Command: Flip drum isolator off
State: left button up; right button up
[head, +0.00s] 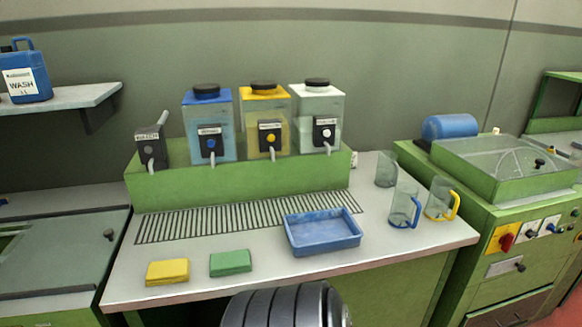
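Part of another red knob (578,237) shows at the right edge of the picture. No label is legible, so I cannot tell for sure which one is the drum isolator. Neither of my grippers is in view.
A counter (400,246) in the middle holds a blue tray (322,246), yellow (167,272) and green (230,262) sponges and jugs (404,208). Dispensers (264,115) stand behind. Several smaller knobs sit near the red one. The counter's front right is clear.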

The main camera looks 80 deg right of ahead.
aim_at(507, 241)
jog(key=z, duration=4.05)
